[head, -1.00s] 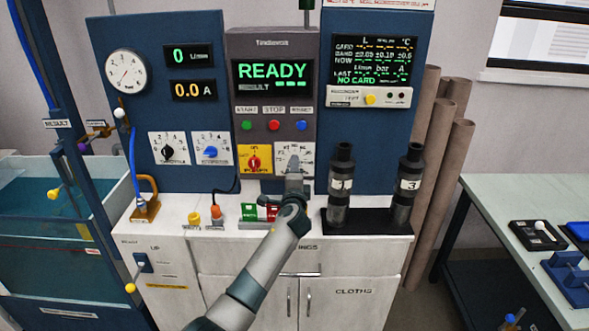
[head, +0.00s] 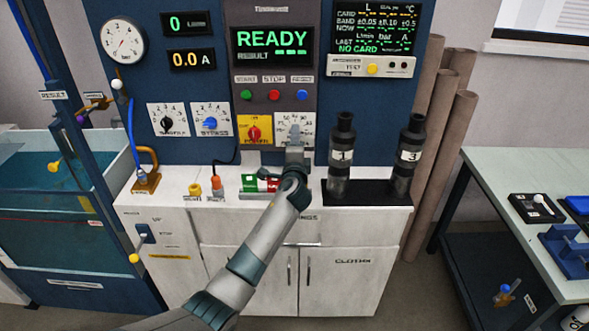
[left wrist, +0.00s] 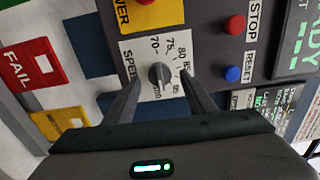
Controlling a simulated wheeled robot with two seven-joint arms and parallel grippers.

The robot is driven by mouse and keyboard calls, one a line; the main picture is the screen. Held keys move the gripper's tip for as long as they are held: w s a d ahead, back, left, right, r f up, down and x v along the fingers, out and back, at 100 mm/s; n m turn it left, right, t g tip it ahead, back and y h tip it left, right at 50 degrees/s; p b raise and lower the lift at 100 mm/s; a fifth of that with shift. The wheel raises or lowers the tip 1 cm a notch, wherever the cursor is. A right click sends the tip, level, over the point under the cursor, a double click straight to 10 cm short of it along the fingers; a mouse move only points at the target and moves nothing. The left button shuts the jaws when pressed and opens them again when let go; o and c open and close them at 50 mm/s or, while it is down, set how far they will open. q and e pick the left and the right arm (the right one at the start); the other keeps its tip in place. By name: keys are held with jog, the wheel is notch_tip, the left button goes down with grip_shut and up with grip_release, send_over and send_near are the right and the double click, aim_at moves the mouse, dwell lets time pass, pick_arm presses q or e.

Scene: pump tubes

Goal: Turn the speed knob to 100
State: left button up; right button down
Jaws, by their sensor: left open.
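The speed knob (left wrist: 160,76) is a small dark grey knob on a white dial (left wrist: 158,62) with printed numbers that include 70, 75, 80 and 100. In the head view this dial (head: 294,122) sits right of the yellow power switch plate. My left gripper (left wrist: 161,92) is open, one finger on each side of the knob, with visible gaps beside it. Its reach along the knob's axis is hard to judge. In the head view my left gripper (head: 295,147) covers the lower dial and the knob. I cannot read the pointer's setting with certainty.
The red power switch (head: 254,132) is close left of the dial. Green, red and blue buttons (head: 274,95) sit above. The display (head: 273,46) reads READY.

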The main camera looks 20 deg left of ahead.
pick_arm(q)
jog(key=b+v, duration=0.2)
jog(key=v, duration=1.4)
jog(key=shift+b, duration=0.3)
notch_tip(320, 180, down, 23)
jog(key=s+g+h, duration=0.2)
jog(key=g+h, duration=0.1)
jog(key=g, duration=0.1)
jog(key=s+f+n+g, duration=0.1)
jog(key=s+f, duration=0.3)
jog(key=f, duration=0.4)
jog(key=s+f+n+g+h, duration=0.15)
jog(key=s+f, duration=0.25)
jog(key=f, duration=0.4)
jog(key=s+f+n+g+y, duration=0.1)
jog(key=s+f+g, duration=0.1)
jog(key=s+f, duration=0.45)
jog(key=s+a+f+n+g+h, duration=0.2)
jog(key=s+f+n+g, duration=0.25)
jog(key=s+f, duration=1.75)
jog(key=s+a+f+n+g, duration=0.1)
jog(key=s+f+n, duration=0.1)
jog(key=s, duration=1.1)
jog(key=s+a+f+n+g, duration=0.2)
jog(key=s+f, duration=0.1)
jog(key=s, duration=1)
jog(key=shift+s+f+n, duration=0.25)
jog(key=shift+f+n, duration=0.05)
jog(key=shift+f, duration=0.1)
